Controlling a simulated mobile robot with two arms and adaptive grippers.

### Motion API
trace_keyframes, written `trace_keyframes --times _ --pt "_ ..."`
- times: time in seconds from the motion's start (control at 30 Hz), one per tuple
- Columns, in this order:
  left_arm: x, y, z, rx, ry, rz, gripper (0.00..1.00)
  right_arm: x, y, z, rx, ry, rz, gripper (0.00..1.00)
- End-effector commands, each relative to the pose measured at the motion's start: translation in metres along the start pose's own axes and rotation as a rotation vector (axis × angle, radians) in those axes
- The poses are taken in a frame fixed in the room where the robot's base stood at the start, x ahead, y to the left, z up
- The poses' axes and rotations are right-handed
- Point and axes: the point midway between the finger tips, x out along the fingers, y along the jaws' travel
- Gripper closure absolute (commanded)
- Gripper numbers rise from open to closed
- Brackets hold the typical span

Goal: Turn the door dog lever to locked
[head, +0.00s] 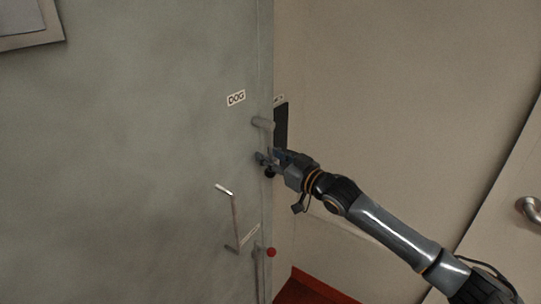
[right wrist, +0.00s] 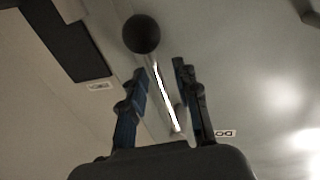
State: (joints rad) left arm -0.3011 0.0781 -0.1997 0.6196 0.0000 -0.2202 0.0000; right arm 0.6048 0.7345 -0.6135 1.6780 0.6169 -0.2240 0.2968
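The door dog lever's grey hub (head: 262,122) sticks out at the edge of a grey-green door (head: 150,150), below a "DOG" label (head: 236,98). In the right wrist view its rod (right wrist: 166,98) runs from near the label to a dark ball knob (right wrist: 141,34). In the head view the rod is mostly hidden by my right gripper (head: 263,160), below the hub. In the right wrist view my right gripper (right wrist: 160,68) is open, with its fingers on either side of the rod and gaps showing. The knob lies beyond the fingertips. My left gripper is not in view.
A dark plate (head: 281,124) with a small label is on the frame right of the door edge. A long bar handle (head: 236,220) and a red ball (head: 271,252) are lower down. Another handle (head: 530,208) is at far right.

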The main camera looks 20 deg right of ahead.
Motion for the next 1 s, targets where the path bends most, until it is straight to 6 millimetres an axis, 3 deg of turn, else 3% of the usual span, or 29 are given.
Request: trace_keyframes --times 0.1,0.27,0.67,1.0 --pt "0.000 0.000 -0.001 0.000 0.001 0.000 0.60 0.000 0.000 0.000 0.000 0.000 0.000 0.69" --pt "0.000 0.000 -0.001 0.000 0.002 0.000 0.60 0.000 0.000 0.000 0.000 0.000 0.000 0.99" --pt "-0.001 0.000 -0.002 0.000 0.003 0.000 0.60 0.000 0.000 0.000 0.007 -0.001 0.000 1.00" --pt "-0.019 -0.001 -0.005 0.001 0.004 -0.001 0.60 0.004 -0.008 -0.003 0.143 -0.030 -0.001 1.00"
